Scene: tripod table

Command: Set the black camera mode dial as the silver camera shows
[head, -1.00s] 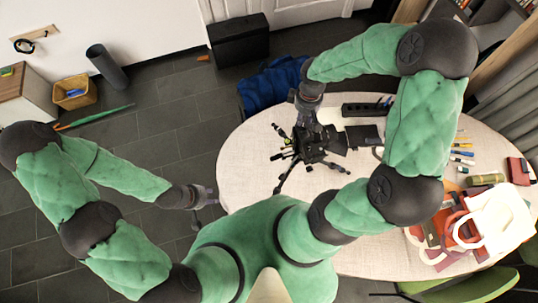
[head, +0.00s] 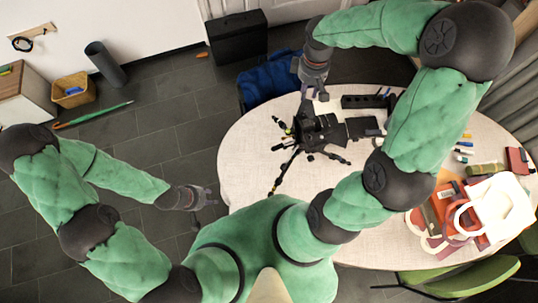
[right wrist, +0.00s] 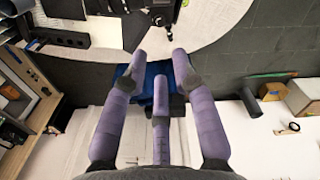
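A dark cluster of camera gear on a small tripod (head: 318,134) stands on the round table, its legs splayed. Part of it shows at the top edge of the right wrist view (right wrist: 160,12). I cannot make out a mode dial, nor tell a black camera from a silver one. My right gripper (head: 315,94) is above the table's far edge, just beyond the gear and apart from it. In the right wrist view its three fingers (right wrist: 160,58) are spread and empty. My left gripper (head: 208,197) is left of the table, empty, with its fingers apart.
The pale round table (head: 245,165) has bare room at its left. A black slotted box (head: 362,101) lies behind the gear. Pens (head: 463,152), a green case (head: 484,169) and a white bag (head: 497,208) are at the right. A blue cloth item (head: 268,84) is beyond the table.

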